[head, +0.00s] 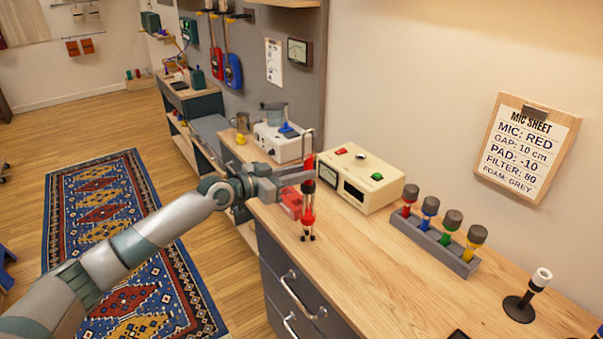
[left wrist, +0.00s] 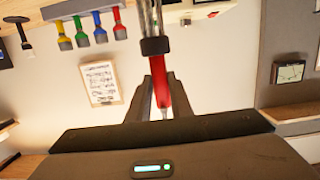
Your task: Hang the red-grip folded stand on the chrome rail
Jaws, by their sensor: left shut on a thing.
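My left gripper (head: 296,180) is shut on the folded stand (head: 308,216), around its red grip. The stand hangs roughly upright by the counter's near left edge, with a dark collar and small dark feet at its bottom. Whether the feet touch the counter I cannot tell. In the left wrist view the red grip (left wrist: 164,90) is between my two fingers, with a black collar and chrome rods beyond it. I cannot make out the chrome rail for certain. My right gripper is not in view.
The wooden counter (head: 400,262) holds a cream meter box (head: 359,178), a grey rack (head: 436,243) of several coloured mics and a black mic stand (head: 526,296). A red box (head: 291,202) is close behind the held stand. A clipboard (head: 525,148) hangs on the wall.

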